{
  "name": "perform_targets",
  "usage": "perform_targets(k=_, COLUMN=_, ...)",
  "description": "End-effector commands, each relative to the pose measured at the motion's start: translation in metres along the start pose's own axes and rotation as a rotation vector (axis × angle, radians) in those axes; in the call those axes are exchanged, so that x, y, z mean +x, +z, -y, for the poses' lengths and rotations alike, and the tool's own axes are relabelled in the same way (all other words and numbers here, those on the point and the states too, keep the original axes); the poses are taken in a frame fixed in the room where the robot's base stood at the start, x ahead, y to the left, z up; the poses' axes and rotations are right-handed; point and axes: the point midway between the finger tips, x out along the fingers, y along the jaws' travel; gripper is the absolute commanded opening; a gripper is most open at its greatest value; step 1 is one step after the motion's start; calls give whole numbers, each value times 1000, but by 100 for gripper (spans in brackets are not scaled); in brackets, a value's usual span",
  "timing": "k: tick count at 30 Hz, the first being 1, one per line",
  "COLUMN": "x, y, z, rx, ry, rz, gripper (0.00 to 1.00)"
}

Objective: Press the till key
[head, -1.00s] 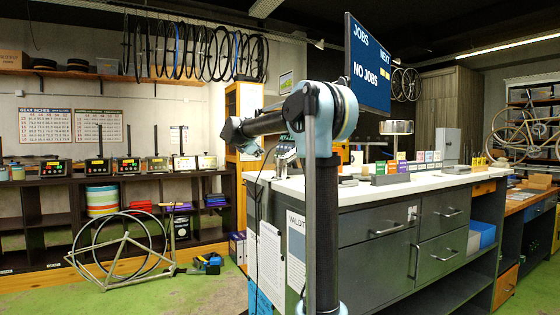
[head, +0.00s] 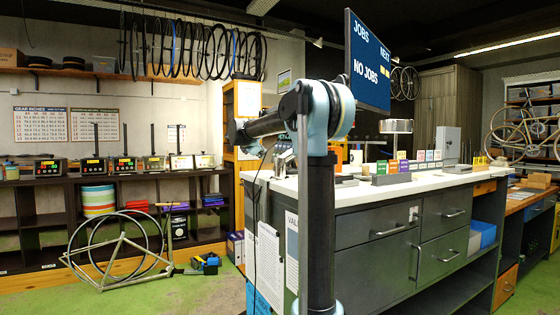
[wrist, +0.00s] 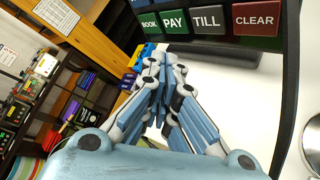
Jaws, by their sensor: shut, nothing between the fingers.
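In the head view the keys cannot be made out, and my gripper is too small and partly covered to read.
A white-topped counter (head: 350,190) with grey drawers stands right of my arm. A screen (head: 369,65) reading NO JOBS hangs above it. Small coloured cards (head: 403,163) stand on the top. A bicycle frame (head: 120,255) leans at left.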

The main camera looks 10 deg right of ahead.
Motion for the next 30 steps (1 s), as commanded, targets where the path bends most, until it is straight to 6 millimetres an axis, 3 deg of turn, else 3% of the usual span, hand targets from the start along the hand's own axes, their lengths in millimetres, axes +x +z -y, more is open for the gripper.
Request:
perform_targets(k=13, x=33, y=25, z=25, rx=1, ry=-2, rz=1, gripper=0)
perform_targets(k=30, x=39, y=28, z=28, rx=1, ry=-1, rz=0, gripper=0)
